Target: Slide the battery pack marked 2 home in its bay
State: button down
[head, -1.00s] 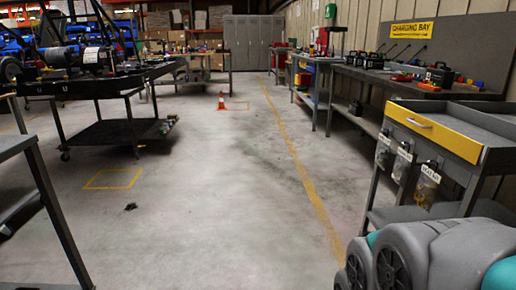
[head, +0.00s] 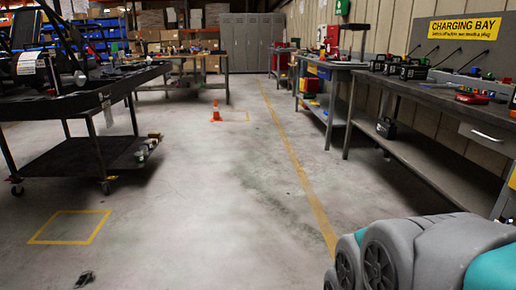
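Several black box-like units, perhaps battery packs (head: 412,69), stand on the charging bench (head: 455,97) at the right, below a yellow CHARGING BAY sign (head: 463,28). Another dark box (head: 387,127) is on the bench's lower shelf. No number 2 can be read on any of them. A kart stand (head: 75,100) at the left bears dark kart parts; no battery bay can be made out on it. My gripper is not in view; only a grey and teal part of my own body shows at the lower right.
Open concrete floor runs ahead between the kart stand and the benches, with a yellow line (head: 295,150) along it. An orange cone (head: 215,114) stands ahead. A yellow floor square (head: 70,227) and a small dark object (head: 85,279) lie at the lower left. Lockers (head: 250,42) close the far end.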

aim_at(391, 69)
jog(key=i+j+z, duration=0.15)
jog(key=i+z, duration=0.25)
jog(key=i, duration=0.3)
jog(key=i+j+z, duration=0.4)
jog(key=i, duration=0.25)
jog(key=i+j+z, duration=0.4)
jog(key=i+j, duration=0.1)
jog(key=i, duration=0.1)
